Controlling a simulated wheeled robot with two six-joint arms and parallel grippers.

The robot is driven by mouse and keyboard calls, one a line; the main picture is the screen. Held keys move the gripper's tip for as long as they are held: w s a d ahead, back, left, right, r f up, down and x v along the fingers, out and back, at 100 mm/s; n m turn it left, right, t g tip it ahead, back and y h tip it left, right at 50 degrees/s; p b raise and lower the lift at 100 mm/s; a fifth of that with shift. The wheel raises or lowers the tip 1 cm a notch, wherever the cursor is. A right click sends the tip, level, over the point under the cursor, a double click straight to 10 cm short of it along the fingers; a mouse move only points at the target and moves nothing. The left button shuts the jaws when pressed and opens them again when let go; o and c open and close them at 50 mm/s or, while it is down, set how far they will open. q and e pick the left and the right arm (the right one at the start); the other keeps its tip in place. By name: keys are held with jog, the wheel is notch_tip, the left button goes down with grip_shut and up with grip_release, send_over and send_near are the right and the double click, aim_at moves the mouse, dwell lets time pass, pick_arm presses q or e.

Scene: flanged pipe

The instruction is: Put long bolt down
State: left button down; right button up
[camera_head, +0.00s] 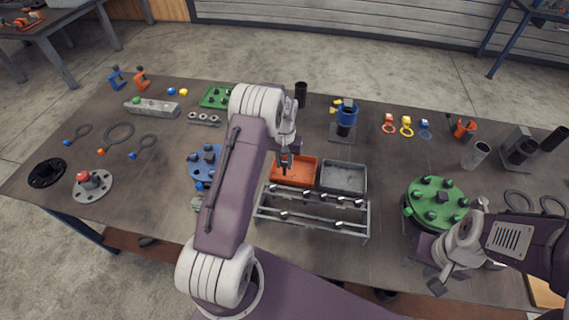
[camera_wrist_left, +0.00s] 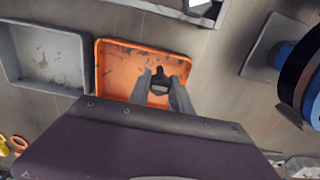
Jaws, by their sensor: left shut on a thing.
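My left gripper (camera_head: 285,164) is above the orange tray (camera_head: 303,176), pointing down. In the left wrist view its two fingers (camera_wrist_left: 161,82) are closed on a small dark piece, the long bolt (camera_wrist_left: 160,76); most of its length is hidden. The orange tray (camera_wrist_left: 112,62) lies below it, its visible floor bare with dark scuffs. I cannot tell whether the bolt touches the tray. My right gripper (camera_head: 440,279) is low at the front right, beside the green flange (camera_head: 437,193); its finger opening is not clear.
A grey tray (camera_head: 344,178) stands right of the orange one. In front is a metal rack (camera_head: 312,222) with several bolts. A blue-and-black part on a stand (camera_head: 346,118) is behind. A blue flange (camera_head: 203,164) is to the left, partly behind my arm.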

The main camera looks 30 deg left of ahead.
pick_arm(q)
jog(key=shift+w+f, duration=0.1)
jog(key=shift+f, duration=0.65)
jog(key=shift+f, duration=0.15)
jog(key=c, duration=1.2)
grip_release()
jog(key=shift+o, duration=0.2)
